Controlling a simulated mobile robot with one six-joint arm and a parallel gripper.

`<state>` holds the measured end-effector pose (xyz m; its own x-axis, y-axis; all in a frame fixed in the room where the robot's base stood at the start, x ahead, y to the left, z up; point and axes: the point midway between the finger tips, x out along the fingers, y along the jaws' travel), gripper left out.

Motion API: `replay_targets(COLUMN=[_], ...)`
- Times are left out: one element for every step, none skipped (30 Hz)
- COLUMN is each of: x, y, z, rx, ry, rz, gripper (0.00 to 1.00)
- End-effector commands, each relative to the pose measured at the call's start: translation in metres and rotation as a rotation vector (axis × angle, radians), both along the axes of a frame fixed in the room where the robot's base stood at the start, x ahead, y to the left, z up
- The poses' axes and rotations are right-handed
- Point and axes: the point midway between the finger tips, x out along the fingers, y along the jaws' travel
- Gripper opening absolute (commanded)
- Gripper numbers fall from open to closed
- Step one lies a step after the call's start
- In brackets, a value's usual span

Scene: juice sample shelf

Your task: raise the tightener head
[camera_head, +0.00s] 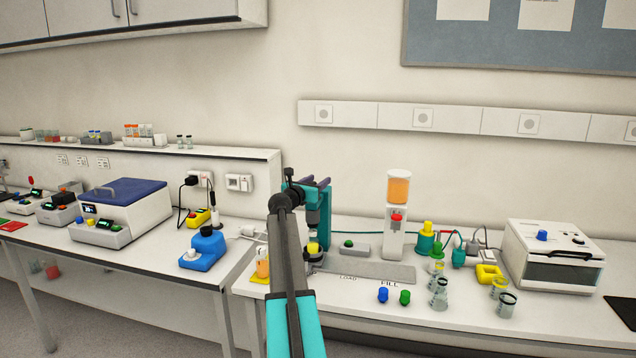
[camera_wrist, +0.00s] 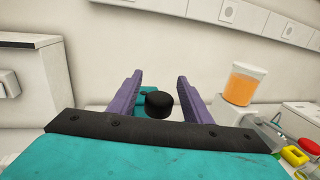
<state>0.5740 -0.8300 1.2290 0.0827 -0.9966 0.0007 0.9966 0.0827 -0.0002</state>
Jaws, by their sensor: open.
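The tightener (camera_head: 325,222) is a teal column stand on the right bench, partly hidden behind my arm. Its grey head (camera_head: 312,216) hangs at the front of the column, above something with a yellow top (camera_head: 312,247). My gripper (camera_head: 315,182) is at the top of the tightener, with its purple fingers apart. In the wrist view, a black round knob (camera_wrist: 158,103) shows between the open purple fingers (camera_wrist: 160,82), apart from both. A teal part of the tightener (camera_wrist: 149,91) shows just behind the knob. Whether the fingers reach around the knob is hard to tell.
A dispenser with orange juice (camera_head: 398,190) stands right of the tightener. Blue (camera_head: 383,295) and green (camera_head: 405,297) caps and several beakers (camera_head: 440,290) are at the front right. A white oven-like device (camera_head: 553,255) stands farther right. An orange jar (camera_head: 263,265) is left of my arm.

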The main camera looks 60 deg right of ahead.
Motion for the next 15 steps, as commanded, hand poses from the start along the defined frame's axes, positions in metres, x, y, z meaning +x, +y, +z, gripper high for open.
replay_targets(x=[-0.001,-0.001,-0.002,-0.002,-0.002,-0.003,-0.003,-0.003,-0.003,-0.004,-0.004,-0.005,-0.005,-0.005,-0.006], y=[0.004,0.007,0.01,0.013,0.016,0.02,0.023,0.027,0.032,0.035,0.039,0.044,0.047,0.051,0.055], z=[-0.001,-0.001,-0.001,-0.001,-0.001,-0.002,-0.002,-0.002,-0.002,-0.002,-0.002,-0.002,-0.002,-0.002,-0.002], rx=[0.0,0.0,0.0,0.0,0.0,0.0,0.0,0.0,0.0,0.0,0.0,0.0,-0.001,-0.001,-0.001], ry=[0.0,0.0,0.0,0.0,0.0,0.0,0.0,0.0,0.0,0.0,0.0,0.0,0.0,-0.001,0.0], rz=[0.001,0.001,0.001,0.001,0.001,0.001,0.0,0.001,0.001,0.001,0.001,0.001,0.001,0.001,0.001], gripper=[0.45,0.45,0.45,0.45,0.45,0.45,0.45,0.45,0.45,0.45,0.45,0.45,0.45,0.45,0.45])
